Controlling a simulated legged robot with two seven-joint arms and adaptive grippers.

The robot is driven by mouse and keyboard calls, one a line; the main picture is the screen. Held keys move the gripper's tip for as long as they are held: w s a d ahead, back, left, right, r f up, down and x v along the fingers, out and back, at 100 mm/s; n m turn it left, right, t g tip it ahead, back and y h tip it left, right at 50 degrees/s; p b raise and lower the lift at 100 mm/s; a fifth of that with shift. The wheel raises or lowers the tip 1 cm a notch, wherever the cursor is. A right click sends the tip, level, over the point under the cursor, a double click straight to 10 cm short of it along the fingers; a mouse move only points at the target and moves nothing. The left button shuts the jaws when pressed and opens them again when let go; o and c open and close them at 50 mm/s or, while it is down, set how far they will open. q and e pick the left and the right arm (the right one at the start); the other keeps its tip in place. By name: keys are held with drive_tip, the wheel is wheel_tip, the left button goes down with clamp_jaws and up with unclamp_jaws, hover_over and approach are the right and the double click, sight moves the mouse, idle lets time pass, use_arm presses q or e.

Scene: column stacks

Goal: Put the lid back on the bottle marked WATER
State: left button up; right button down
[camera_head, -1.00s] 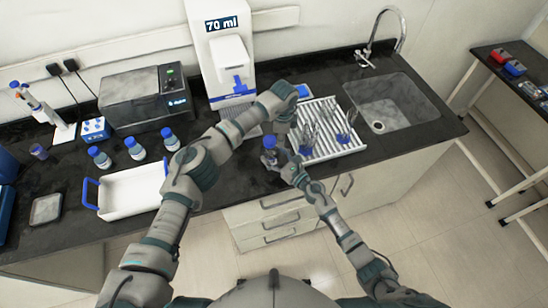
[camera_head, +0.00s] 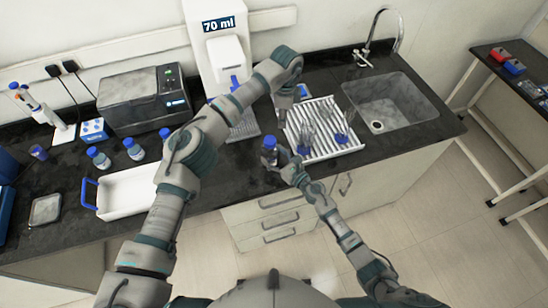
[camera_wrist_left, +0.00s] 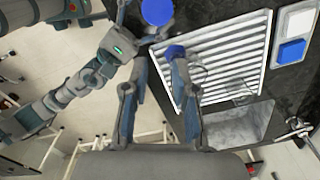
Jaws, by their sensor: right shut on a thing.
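A small bottle (camera_head: 269,156) stands at the counter's front, left of the white rack, with a blue lid (camera_head: 270,142) apparently on top. The lid also shows as a blue disc in the left wrist view (camera_wrist_left: 157,12). Its label is unreadable. My right gripper (camera_head: 279,157) is shut on the bottle's side. My left gripper (camera_head: 285,118) is above the counter near the rack's left edge. Its fingers are spread in the left wrist view (camera_wrist_left: 155,62). Another blue piece (camera_wrist_left: 175,52) shows by one fingertip; I cannot tell whether they touch.
The white slatted rack (camera_head: 325,148) holds clear glassware and blue pieces. The sink (camera_head: 390,103) lies right of it. A dispenser reading 70 ml (camera_head: 218,50) stands behind. More blue-capped bottles (camera_head: 98,157) and a white tray (camera_head: 128,190) are at left, partly behind my left arm.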

drive_tip(key=shift+f, duration=0.3)
drive_tip(key=shift+c, duration=0.4)
unclamp_jaws()
drive_tip(key=shift+o, duration=0.4)
drive_tip(key=shift+w, duration=0.2)
drive_tip(key=shift+r, duration=0.15)
drive_tip(key=shift+s, duration=0.2)
drive_tip(key=v, duration=1.1)
drive_tip(key=shift+s+d, duration=0.1)
drive_tip(key=shift+d, duration=0.2)
